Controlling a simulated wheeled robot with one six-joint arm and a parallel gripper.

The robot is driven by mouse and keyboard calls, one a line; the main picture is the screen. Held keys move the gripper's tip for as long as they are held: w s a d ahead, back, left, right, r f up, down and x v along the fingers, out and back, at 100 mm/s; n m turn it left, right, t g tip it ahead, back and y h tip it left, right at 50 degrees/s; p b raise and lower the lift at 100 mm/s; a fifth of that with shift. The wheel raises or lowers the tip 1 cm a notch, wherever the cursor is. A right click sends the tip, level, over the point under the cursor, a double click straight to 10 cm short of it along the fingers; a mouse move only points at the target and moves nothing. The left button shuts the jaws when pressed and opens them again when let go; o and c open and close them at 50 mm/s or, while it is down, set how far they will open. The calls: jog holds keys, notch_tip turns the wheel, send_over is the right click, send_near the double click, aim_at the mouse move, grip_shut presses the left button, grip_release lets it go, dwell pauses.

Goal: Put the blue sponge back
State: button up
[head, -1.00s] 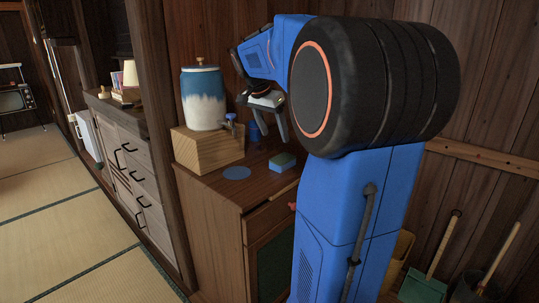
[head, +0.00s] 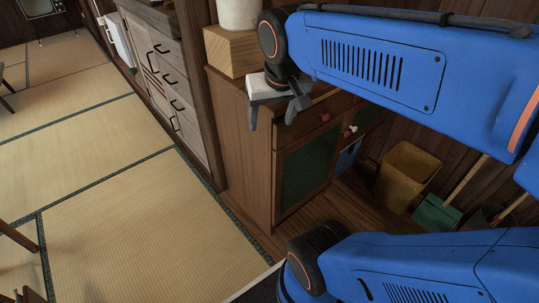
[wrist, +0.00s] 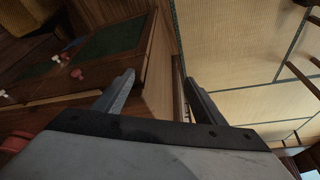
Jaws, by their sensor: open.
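The blue sponge is not visible in either current view; in the earlier head frame it lay on top of the wooden cabinet. The cabinet (head: 246,150) now shows its left side, drawers and green-panelled door, with much of its top hidden by my arm. My gripper (head: 272,122) is in front of the cabinet's upper front edge, open, with fingers pointing down. In the wrist view my gripper (wrist: 159,85) has its fingers apart and nothing between them. The cabinet (wrist: 150,75) lies beyond the left finger there, and tatami floor beyond the right.
A white jar (head: 240,13) stands on a wooden block (head: 230,52) on the cabinet. A tan bin (head: 405,175) and a green dustpan (head: 437,215) stand to the right. A drawer chest (head: 160,65) is at the back left. The tatami floor (head: 110,170) is largely clear.

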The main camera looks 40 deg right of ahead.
jog(key=s+a+f+n+y, duration=0.1)
jog(key=s+a+f+n, duration=0.2)
jog(key=s+a+f, duration=0.1)
jog(key=shift+s+a+f+n+t, duration=0.4)
jog(key=shift+s+f, duration=0.45)
jog(key=shift+f, duration=0.05)
dwell(0.5)
